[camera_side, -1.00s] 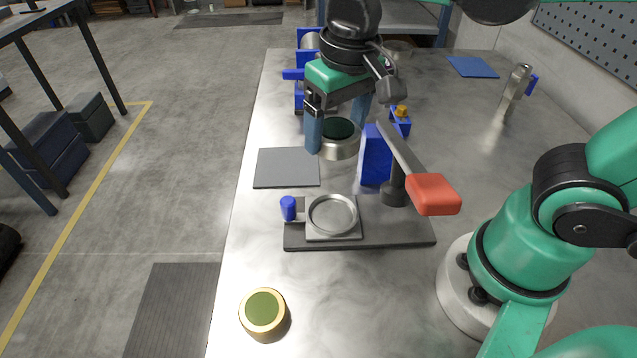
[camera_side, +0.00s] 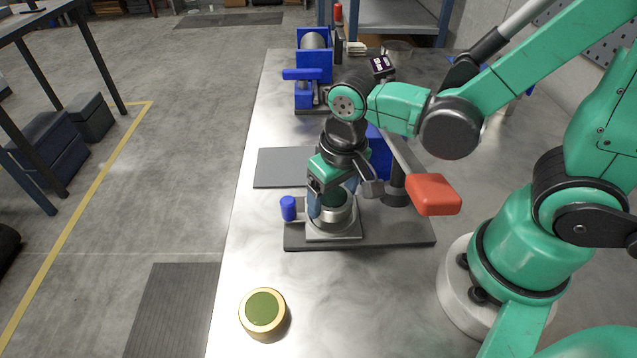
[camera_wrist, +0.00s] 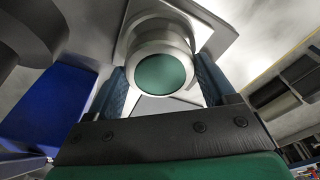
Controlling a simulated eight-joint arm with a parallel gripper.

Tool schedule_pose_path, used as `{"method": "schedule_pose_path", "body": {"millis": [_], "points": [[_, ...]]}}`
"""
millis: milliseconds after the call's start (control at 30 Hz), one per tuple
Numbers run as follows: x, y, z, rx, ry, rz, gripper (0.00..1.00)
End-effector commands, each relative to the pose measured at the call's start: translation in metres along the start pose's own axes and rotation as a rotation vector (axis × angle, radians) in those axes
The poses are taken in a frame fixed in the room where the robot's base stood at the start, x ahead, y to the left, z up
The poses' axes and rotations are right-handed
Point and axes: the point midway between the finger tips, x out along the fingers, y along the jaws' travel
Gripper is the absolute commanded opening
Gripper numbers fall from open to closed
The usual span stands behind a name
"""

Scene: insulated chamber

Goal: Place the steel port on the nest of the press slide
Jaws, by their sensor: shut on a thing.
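The steel port (camera_side: 333,216) is a silver ring with a dark green top. It is at the nest (camera_side: 350,234) of the press slide, a square grey plate with a round ring; the side view does not show clearly whether it is fully seated. My gripper (camera_side: 332,208) points down and is shut on the steel port. In the wrist view the port (camera_wrist: 162,72) sits between the two blue fingers, with the pale nest plate (camera_wrist: 215,28) behind it. The nest's ring is mostly hidden by the port.
The press has a dark base (camera_side: 405,238), a blue column (camera_side: 379,155) and a lever with a red handle (camera_side: 433,194) just right of my gripper. A blue knob (camera_side: 288,208) is left of the nest. A brass port (camera_side: 263,312) stands in front. A grey mat (camera_side: 284,168) lies behind.

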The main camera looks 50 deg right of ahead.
Motion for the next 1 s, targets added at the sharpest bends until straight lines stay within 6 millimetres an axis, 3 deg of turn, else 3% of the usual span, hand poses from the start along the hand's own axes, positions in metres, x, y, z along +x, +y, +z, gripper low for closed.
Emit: {"method": "schedule_pose_path", "body": {"millis": [867,900,967,1000], "points": [[0.018,0.000,0.003,0.000,0.000,0.000,0.02],[0.018,0.000,0.003,0.000,0.000,0.000,0.80],[0.018,0.000,0.003,0.000,0.000,0.000,0.97],[0.018,0.000,0.003,0.000,0.001,-0.001,1.00]]}}
